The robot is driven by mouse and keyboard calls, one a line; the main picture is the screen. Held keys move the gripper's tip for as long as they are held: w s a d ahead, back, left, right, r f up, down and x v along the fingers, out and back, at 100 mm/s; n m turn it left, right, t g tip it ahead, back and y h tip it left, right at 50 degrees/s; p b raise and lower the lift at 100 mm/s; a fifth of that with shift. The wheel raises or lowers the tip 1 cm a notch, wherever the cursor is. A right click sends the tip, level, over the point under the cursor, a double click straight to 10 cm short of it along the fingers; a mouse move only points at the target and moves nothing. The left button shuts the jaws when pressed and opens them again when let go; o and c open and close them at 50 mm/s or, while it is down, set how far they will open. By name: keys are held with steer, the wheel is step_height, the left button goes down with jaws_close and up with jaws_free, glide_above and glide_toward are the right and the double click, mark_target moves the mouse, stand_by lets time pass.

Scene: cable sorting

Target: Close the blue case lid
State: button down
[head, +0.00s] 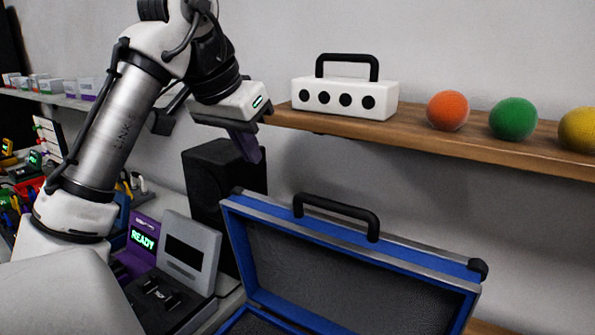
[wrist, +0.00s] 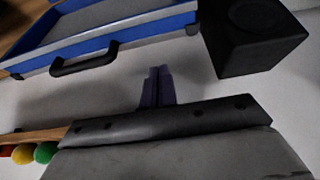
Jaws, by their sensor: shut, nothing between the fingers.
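The blue case has its lid (head: 350,265) standing open, with a dark lining and a black handle (head: 337,214) on its top edge. Part of the blue case base (head: 250,322) shows at the bottom of the head view; the rest is cut off. My gripper (head: 250,155) is shut and empty, above and behind the lid's upper left corner, apart from it. In the wrist view my gripper's fingers (wrist: 157,75) are together, and the lid (wrist: 110,40) with its handle (wrist: 84,61) lies beyond them to the upper left.
A black speaker (head: 222,195) stands left of the lid, close below my gripper. A wooden shelf (head: 430,141) behind holds a white box (head: 345,97) and orange, green and yellow balls. A grey device (head: 190,250) and a purple "READY" device (head: 143,235) stand left of the case.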

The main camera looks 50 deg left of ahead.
steer(key=x, duration=0.9)
steer(key=shift+f+p, duration=0.35)
steer(key=shift+p, duration=0.05)
steer(key=shift+f, duration=0.1)
